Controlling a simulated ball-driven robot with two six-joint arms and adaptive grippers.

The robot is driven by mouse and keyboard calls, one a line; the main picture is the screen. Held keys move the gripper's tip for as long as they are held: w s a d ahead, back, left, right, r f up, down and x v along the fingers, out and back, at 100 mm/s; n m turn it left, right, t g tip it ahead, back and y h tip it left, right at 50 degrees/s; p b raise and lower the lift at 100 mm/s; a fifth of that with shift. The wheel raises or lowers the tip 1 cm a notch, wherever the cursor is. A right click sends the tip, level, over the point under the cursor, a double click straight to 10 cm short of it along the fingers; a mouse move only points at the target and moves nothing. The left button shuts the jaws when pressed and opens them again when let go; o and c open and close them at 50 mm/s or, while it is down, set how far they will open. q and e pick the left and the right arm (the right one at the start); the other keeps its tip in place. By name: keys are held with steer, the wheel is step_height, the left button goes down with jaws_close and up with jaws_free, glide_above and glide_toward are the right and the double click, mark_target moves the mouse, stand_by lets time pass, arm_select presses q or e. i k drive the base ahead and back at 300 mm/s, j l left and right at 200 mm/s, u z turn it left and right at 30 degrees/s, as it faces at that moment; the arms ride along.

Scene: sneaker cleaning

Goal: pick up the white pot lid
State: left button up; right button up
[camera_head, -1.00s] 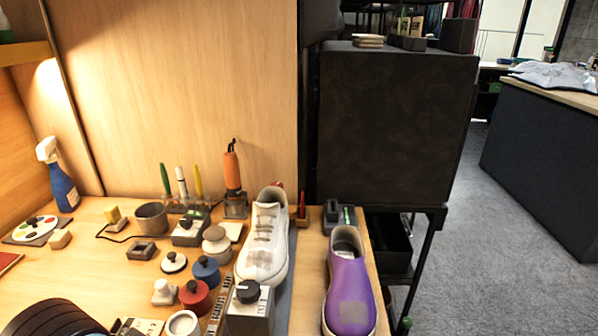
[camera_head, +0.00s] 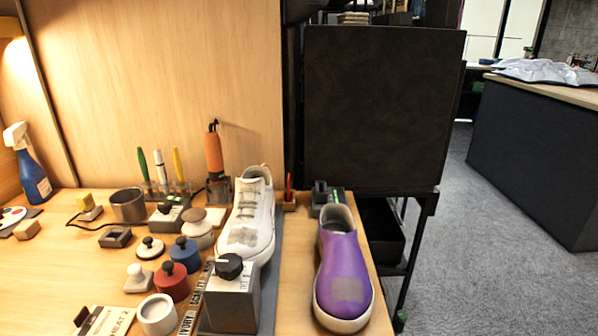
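A white disc-shaped lid with a dark knob (camera_head: 150,247) lies on the wooden bench, left of the blue pot. An open white pot (camera_head: 158,316) without a lid stands nearer, at the bottom of the view. The red pot (camera_head: 171,282) and the blue pot (camera_head: 185,254) have dark-knobbed lids on. A small white piece with a pale knob (camera_head: 137,279) sits left of the red pot. Neither of my grippers shows in the head view.
A grey box with a black dial (camera_head: 231,297) stands right of the pots. The white sneaker (camera_head: 247,225) and purple shoe (camera_head: 342,270) stand further right. A cream lidded pot (camera_head: 199,229) and a metal cup (camera_head: 128,204) are behind. Bare bench (camera_head: 65,262) lies to the left.

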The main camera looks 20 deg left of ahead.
mark_target(150, 248)
steer(key=u, duration=1.4)
